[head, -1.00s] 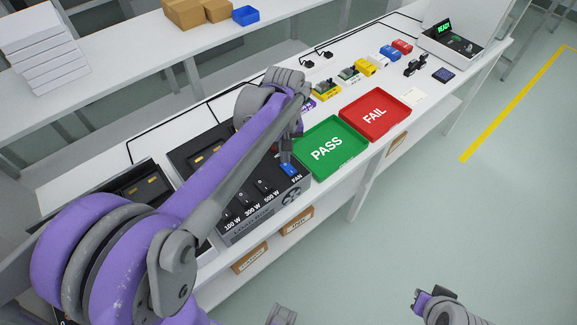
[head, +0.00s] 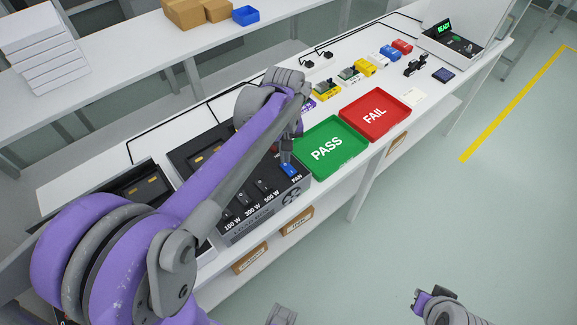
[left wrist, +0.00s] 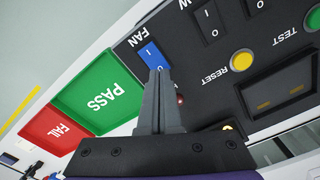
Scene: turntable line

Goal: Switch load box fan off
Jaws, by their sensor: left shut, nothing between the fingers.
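The load box (head: 238,236) is a dark box on the bench with several black rocker switches and a blue fan rocker (head: 290,170) at its right front corner. In the left wrist view the blue fan rocker (left wrist: 149,52) shows its I mark; the fingers partly cover its O end. My left gripper (head: 286,158) is shut and empty, its tips at the rocker. In the left wrist view the closed fingertips (left wrist: 157,73) overlap the O end; whether they touch is unclear. My right gripper (head: 425,297) is at the bottom right, away from the bench; its opening is unclear.
A green PASS tray (head: 328,148) and a red FAIL tray (head: 374,115) lie just right of the load box. A yellow RESET button (left wrist: 242,60) and a TEST button (left wrist: 313,18) are on the panel. Small coloured parts stand farther along the bench.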

